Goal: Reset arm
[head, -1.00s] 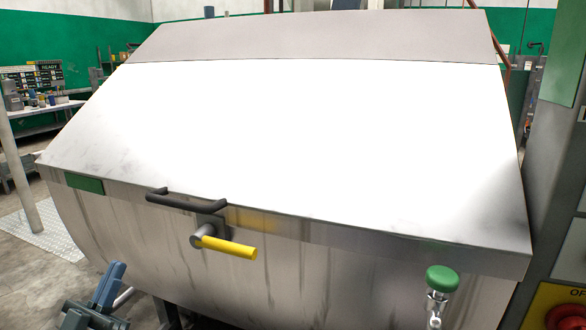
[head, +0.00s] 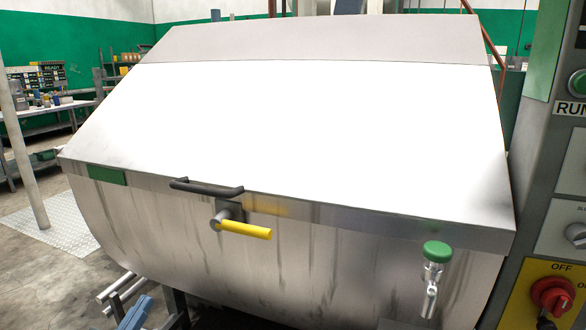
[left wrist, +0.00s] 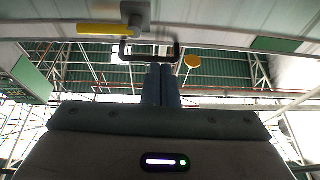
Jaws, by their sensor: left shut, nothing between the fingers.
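My left gripper (head: 135,312) shows at the bottom left of the head view, low in front of the drum machine. The metal drum machine (head: 320,245) has a broad pale lid (head: 330,120), which lies down. A black bar handle (head: 207,188) is on the lid's front edge, and a yellow lever (head: 243,229) sits just below it. The gripper is clear of both. My right gripper is out of view.
A green-topped tap (head: 436,252) is on the drum's right front. A control cabinet with a red knob (head: 552,294) on a yellow plate stands close at the right. A workbench (head: 45,112) is at the far left. Some floor is open at the left.

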